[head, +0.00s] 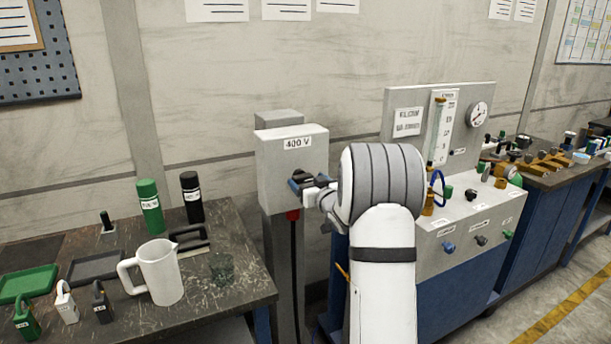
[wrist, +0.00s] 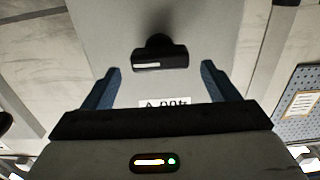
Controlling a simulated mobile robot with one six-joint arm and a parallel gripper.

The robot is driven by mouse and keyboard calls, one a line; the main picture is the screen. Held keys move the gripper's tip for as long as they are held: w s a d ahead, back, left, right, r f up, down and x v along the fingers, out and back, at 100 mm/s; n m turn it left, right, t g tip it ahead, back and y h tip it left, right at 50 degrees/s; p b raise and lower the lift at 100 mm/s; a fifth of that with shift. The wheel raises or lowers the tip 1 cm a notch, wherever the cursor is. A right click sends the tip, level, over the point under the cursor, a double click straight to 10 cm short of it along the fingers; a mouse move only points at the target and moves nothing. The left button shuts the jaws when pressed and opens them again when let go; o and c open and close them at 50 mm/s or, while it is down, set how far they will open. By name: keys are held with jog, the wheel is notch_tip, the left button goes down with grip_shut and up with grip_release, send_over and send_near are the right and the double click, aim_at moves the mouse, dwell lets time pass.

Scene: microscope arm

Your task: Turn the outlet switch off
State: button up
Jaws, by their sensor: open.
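The outlet is a light grey box (head: 280,160) labelled 400 V on a grey post in the head view. Its rotary switch (wrist: 160,57) shows in the wrist view as a black knob with a bar handle and a white line lying level across the picture. The upside-down 400 V label (wrist: 165,103) shows below it. My gripper (wrist: 160,68) is open, one blue finger on each side of the switch, with gaps between. Whether the fingertips reach the switch's depth is unclear.
A red plug (head: 293,215) with a black cable hangs under the box. A workbench on the left holds a white jug (head: 158,272), a glass, bottles, padlocks and trays. A blue cabinet with a gauge panel (head: 460,130) stands on the right, close to my arm.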

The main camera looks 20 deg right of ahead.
aim_at(305, 178)
jog(key=shift+w, duration=2)
jog(key=shift+c, duration=0.5)
